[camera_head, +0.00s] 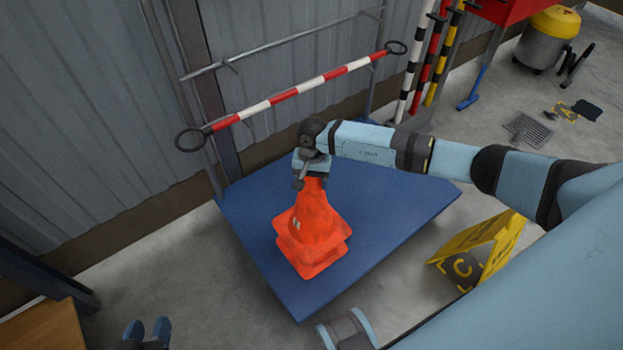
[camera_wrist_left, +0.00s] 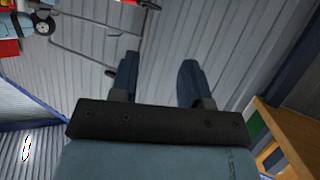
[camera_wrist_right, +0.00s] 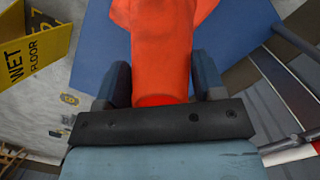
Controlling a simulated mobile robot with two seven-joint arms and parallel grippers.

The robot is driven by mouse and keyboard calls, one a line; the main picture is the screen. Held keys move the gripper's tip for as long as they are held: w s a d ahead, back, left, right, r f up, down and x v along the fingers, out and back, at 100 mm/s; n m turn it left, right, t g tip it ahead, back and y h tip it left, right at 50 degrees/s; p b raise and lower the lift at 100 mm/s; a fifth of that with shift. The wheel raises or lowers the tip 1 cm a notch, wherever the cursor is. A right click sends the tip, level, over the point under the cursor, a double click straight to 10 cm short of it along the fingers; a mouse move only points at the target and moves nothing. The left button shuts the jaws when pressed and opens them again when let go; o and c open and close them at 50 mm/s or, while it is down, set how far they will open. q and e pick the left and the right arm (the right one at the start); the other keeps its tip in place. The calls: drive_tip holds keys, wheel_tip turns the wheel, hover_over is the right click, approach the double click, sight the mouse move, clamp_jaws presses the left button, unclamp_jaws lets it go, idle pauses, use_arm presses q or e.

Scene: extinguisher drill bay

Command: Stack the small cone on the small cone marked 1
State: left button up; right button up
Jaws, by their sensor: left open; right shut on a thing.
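Two orange cones stand one over the other on a blue platform (camera_head: 390,215) in the head view. The upper cone (camera_head: 312,208) is over the lower cone (camera_head: 310,262), whose square base shows just below the upper one's base. A small pale mark shows on the left side, too small to read. My right gripper (camera_head: 311,178) is shut on the upper cone's tip. The right wrist view shows the orange cone (camera_wrist_right: 162,45) between its fingers. I cannot tell whether the upper cone is fully seated. My left gripper (camera_head: 147,330) is open and empty, low at the left.
A red-and-white bar (camera_head: 290,95) runs behind the platform along the grey wall. A yellow wet-floor sign (camera_head: 478,250) stands to the right of the platform. A wooden surface (camera_head: 42,332) is at lower left. Striped posts (camera_head: 425,60) stand at the back right.

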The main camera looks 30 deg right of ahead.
drive_tip(key=shift+f, duration=0.4)
drive_tip(key=shift+f+b, duration=0.45)
drive_tip(key=shift+b, duration=0.15)
drive_tip(key=shift+f+b, duration=0.3)
drive_tip(key=shift+f, duration=0.05)
drive_tip(key=shift+f+b, duration=0.5)
drive_tip(key=shift+f, duration=0.1)
drive_tip(key=shift+f+b, duration=0.3)
drive_tip(key=shift+f, duration=0.3)
drive_tip(key=shift+f+b, duration=0.3)
drive_tip(key=shift+b, duration=0.15)
drive_tip(key=shift+f+b, duration=0.4)
drive_tip(key=shift+f, duration=0.05)
drive_tip(key=shift+f+b, duration=0.55)
drive_tip(key=shift+f, duration=0.1)
drive_tip(key=shift+f+b, duration=0.5)
drive_tip(key=shift+f, duration=0.1)
drive_tip(key=shift+f+b, duration=0.3)
drive_tip(key=shift+f, duration=0.05)
drive_tip(key=shift+f+b, duration=0.85)
drive_tip(key=shift+f, duration=0.15)
drive_tip(key=o, duration=1.4)
drive_tip(key=shift+r, duration=0.1)
use_arm(q)
drive_tip(key=w+d+r+t+h, duration=0.2)
drive_tip(key=d+r+t+h, duration=0.2)
drive_tip(key=r, duration=0.4)
drive_tip(key=shift+d+m+h, duration=0.3)
drive_tip(key=shift+d+h, duration=0.1)
drive_tip(key=shift+d, duration=0.2)
